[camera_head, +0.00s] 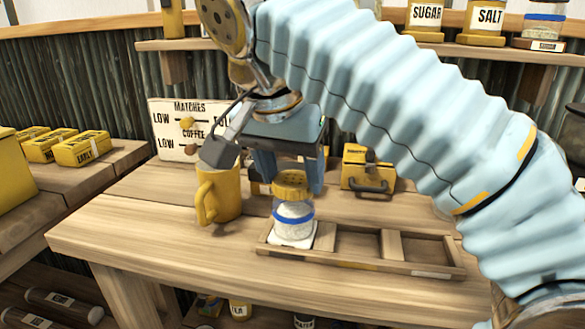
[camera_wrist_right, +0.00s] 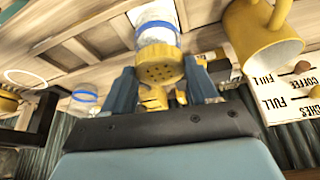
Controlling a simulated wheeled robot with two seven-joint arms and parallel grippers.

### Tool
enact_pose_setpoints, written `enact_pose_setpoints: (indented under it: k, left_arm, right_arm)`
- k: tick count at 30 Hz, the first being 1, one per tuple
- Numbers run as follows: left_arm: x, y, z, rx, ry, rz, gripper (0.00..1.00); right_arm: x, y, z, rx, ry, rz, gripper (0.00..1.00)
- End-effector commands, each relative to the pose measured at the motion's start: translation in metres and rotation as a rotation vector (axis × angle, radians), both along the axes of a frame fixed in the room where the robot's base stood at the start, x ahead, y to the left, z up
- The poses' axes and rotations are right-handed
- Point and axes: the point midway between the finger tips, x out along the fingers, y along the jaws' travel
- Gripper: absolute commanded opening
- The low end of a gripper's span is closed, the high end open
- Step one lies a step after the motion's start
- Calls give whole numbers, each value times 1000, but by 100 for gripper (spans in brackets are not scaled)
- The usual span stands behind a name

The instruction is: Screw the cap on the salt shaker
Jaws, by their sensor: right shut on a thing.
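The salt shaker (camera_head: 294,218) is a clear jar with white contents and a blue band. It stands upright on a white patch in the left compartment of a wooden tray (camera_head: 350,262). The yellow perforated cap (camera_head: 292,184) is at the jar's mouth; I cannot tell how far it is threaded. My right gripper (camera_head: 289,180) comes down from above and is shut on the cap, with a blue finger on each side. The wrist view also shows the cap (camera_wrist_right: 158,68) between the fingers, with the jar (camera_wrist_right: 157,28) beyond it. My left gripper is not in view.
A yellow mug (camera_head: 222,192) stands close left of the shaker. A small yellow box (camera_head: 368,170) stands behind the tray. A sign (camera_head: 185,130) leans at the back left. The tray's other compartments look empty. The tabletop's front left is clear.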

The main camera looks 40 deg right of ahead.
Motion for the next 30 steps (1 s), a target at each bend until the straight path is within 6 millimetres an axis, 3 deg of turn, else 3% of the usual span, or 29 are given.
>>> enact_pose_setpoints:
  k: [4, 13, 24, 30]
  left_arm:
    - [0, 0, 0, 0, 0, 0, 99]
    - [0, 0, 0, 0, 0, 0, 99]
    - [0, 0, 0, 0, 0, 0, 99]
    - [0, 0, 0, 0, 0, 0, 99]
  right_arm:
    - [1, 0, 0, 1, -1, -118, 13]
    - [1, 1, 0, 0, -2, -139, 13]
    - [3, 0, 1, -3, -3, -430, 13]
    - [4, 2, 0, -1, -2, -485, 13]
